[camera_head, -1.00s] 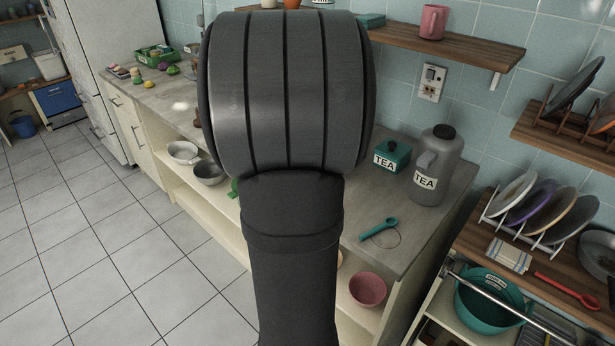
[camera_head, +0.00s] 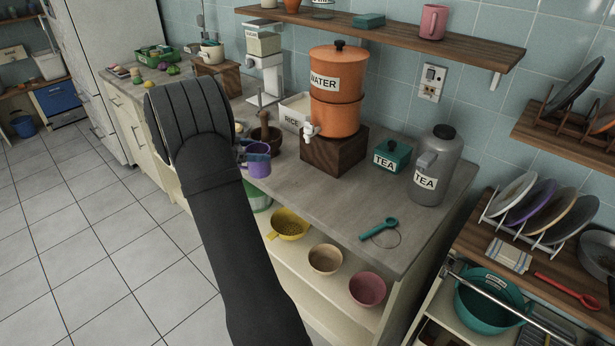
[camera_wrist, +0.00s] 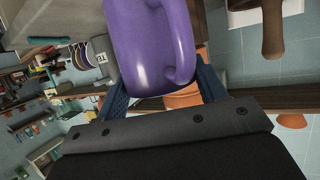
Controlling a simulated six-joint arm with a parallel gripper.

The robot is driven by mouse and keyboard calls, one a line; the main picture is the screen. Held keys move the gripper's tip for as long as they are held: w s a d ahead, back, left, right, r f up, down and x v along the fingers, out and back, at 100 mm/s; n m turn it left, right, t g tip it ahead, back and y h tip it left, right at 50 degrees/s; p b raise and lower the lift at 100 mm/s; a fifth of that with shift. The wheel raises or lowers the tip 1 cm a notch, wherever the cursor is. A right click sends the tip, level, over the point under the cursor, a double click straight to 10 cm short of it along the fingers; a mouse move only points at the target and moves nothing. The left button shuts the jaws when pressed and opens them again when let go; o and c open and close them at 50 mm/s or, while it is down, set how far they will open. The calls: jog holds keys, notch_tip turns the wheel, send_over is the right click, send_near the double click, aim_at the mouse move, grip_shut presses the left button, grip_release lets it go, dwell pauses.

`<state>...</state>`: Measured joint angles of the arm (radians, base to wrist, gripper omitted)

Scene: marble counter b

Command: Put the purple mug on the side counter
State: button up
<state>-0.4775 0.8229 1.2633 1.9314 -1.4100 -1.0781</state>
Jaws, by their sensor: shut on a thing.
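The purple mug (camera_head: 261,171) is at the front edge of the grey marble counter (camera_head: 345,218), left of the orange water dispenser. My gripper (camera_head: 256,154) is shut on it with blue fingers. In the wrist view the mug (camera_wrist: 150,45) fills the upper middle between the fingers (camera_wrist: 165,98), with its handle at the right. I cannot tell how far it is above the counter. A wooden-topped side counter (camera_head: 467,240) stands at the right with a plate rack on it. My arm hides part of the marble counter's left front.
The water dispenser (camera_head: 335,95) on a wooden block, a teal tea box (camera_head: 392,157) and a grey tea canister (camera_head: 434,165) stand on the marble counter. The side counter holds plates (camera_head: 540,208), a cloth (camera_head: 509,254) and a red spoon (camera_head: 566,290).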

jog(key=shift+s+a+f, duration=0.3)
jog(key=shift+a+f, duration=0.15)
jog(key=shift+f, duration=0.1)
jog(key=shift+s+a+f, duration=0.25)
jog(key=shift+a+f, duration=0.15)
jog(key=shift+f, duration=0.1)
jog(key=shift+d+f+m+g, duration=0.2)
jog(key=shift+m+g, duration=0.1)
jog(key=shift+g, duration=0.1)
jog(key=shift+w+d+r+x, duration=0.15)
jog(key=shift+r+x, duration=0.4)
jog(key=shift+x, duration=2.35)
jog(key=shift+w+d+r+x, duration=0.1)
jog(key=shift+d+r+x, duration=0.3)
jog(key=shift+x, duration=2.45)
jog(key=shift+w+d+r+x, duration=0.1)
jog(key=shift+r+x, duration=0.6)
jog(key=shift+x, duration=2.2)
jog(key=shift+f, duration=0.15)
jog(key=o, duration=1.3)
